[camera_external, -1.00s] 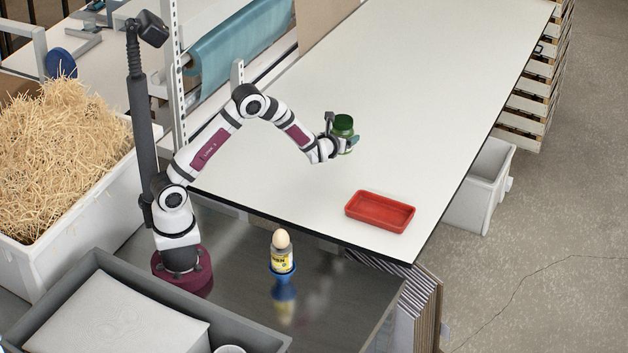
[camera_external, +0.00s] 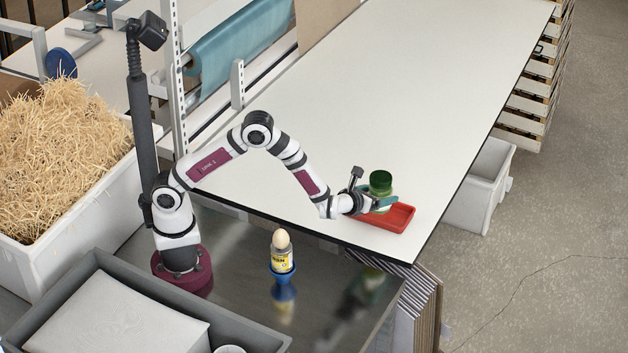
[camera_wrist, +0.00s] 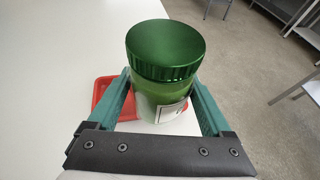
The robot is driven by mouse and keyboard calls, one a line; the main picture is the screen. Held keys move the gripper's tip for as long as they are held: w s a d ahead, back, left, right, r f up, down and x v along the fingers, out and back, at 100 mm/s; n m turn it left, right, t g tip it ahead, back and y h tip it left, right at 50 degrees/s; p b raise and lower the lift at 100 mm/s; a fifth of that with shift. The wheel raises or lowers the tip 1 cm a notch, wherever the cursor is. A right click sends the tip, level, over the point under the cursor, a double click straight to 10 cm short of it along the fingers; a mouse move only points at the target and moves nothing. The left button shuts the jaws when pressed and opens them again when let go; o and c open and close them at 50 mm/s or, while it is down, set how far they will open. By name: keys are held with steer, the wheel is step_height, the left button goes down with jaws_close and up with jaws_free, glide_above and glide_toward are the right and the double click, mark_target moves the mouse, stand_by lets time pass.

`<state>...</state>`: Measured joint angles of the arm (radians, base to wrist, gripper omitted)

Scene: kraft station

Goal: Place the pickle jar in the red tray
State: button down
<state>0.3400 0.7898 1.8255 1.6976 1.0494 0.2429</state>
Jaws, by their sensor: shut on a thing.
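The pickle jar (camera_external: 380,186) has a dark green lid and a pale green body, and it is upright. My gripper (camera_external: 378,202) is shut on its body. In the wrist view the jar (camera_wrist: 164,65) stands between the two teal fingers of my gripper (camera_wrist: 163,95), with part of a white label showing. The red tray (camera_external: 398,219) lies on the white table near its front corner. The jar appears over the tray's back left part; its bottom is hidden, so I cannot tell whether it touches. In the wrist view a bit of the red tray (camera_wrist: 103,91) shows behind the left finger.
The white table (camera_external: 400,90) is clear behind the tray. Its edge is close to the tray's right and front. An egg on a yellow-labelled container in a blue holder (camera_external: 282,262) stands on the dark metal surface (camera_external: 330,290). A white bin (camera_external: 480,190) stands beyond the table.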

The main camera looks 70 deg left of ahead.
steer(key=w+a+f, duration=0.2)
steer(key=a, duration=0.1)
steer(key=w+a+f, duration=0.1)
steer(key=a, duration=0.1)
steer(key=shift+a+f, duration=0.25)
steer(key=shift+f, duration=0.1)
steer(key=shift+w+a+f, duration=0.1)
steer(key=shift+a+f, duration=0.05)
steer(key=shift+f, duration=0.95)
steer(key=shift+a+f, duration=0.1)
steer(key=shift+f, duration=0.95)
steer(key=shift+f, duration=0.15)
jaws_free()
